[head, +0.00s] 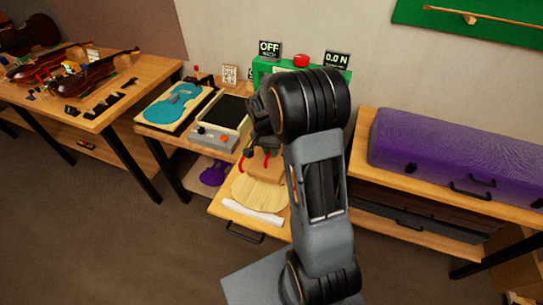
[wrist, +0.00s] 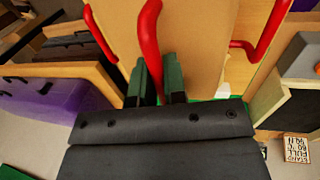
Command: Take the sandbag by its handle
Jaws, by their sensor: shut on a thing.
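The sandbag looks like a tan block with red handle bars; in the head view (head: 266,168) it is partly hidden by my arm, above or on the pale wooden plate (head: 257,193). In the wrist view the tan sandbag (wrist: 203,45) lies beyond my fingers. A red handle bar (wrist: 147,38) runs down between the fingertips. My gripper (wrist: 160,80) is shut on this bar. In the head view my gripper (head: 256,148) is small and dark over the plate, and its fingertips are hard to make out. I cannot tell whether the sandbag touches the plate.
A green unit (head: 261,70) with OFF and 0.0 N displays stands behind my arm. A grey control box (head: 214,138) and a blue violin form (head: 176,104) are to the left. A purple case (head: 455,160) lies on the right bench. Floor is clear at front left.

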